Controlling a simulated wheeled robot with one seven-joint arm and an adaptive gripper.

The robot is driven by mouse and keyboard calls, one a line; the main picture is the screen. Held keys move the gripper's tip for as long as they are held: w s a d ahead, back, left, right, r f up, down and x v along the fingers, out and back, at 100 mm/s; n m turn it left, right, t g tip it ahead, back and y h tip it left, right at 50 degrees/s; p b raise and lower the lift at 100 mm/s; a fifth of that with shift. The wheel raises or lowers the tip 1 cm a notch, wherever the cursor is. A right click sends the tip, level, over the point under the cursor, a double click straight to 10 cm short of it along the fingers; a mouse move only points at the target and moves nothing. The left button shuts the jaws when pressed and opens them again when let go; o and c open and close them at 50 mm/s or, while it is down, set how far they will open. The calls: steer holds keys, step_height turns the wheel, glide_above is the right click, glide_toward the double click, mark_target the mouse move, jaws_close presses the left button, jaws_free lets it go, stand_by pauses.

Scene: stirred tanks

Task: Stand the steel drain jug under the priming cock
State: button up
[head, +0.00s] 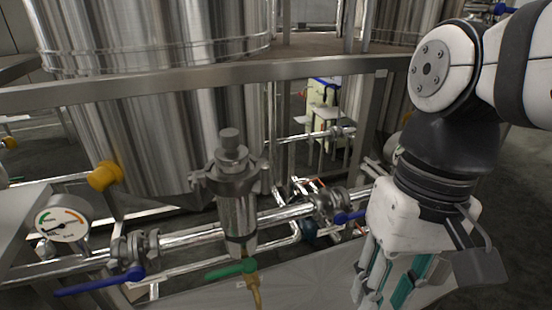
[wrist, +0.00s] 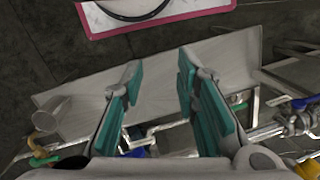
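The priming cock appears to be the brass outlet (head: 254,288) with a green lever (head: 230,268), below the upright steel strainer body (head: 236,205). A pale grey, cup-like vessel (wrist: 52,113), probably the steel drain jug, is on the grey shelf close to this outlet. I cannot tell whether it is directly under it. The jug is not visible in the head view. My gripper (wrist: 158,68) is open and empty, its teal-padded fingers pointing down over the shelf, right of the jug.
The grey shelf (head: 325,283) is largely bare beneath my gripper. Steel pipework with blue levers (head: 100,281) and a gauge (head: 62,222) runs behind it. A frame rail (head: 190,78) crosses before a large tank.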

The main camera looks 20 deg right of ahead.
steer(key=shift+s+d+f+n+t+h, duration=0.2)
steer(key=shift+s+n+t+h, duration=0.15)
steer(key=shift+s+n, duration=0.25)
steer(key=shift+s+d+f+n+t+h, duration=0.15)
steer(key=shift+s+n+t+h, duration=0.25)
steer(key=shift+s, duration=0.4)
steer(key=shift+a, duration=0.1)
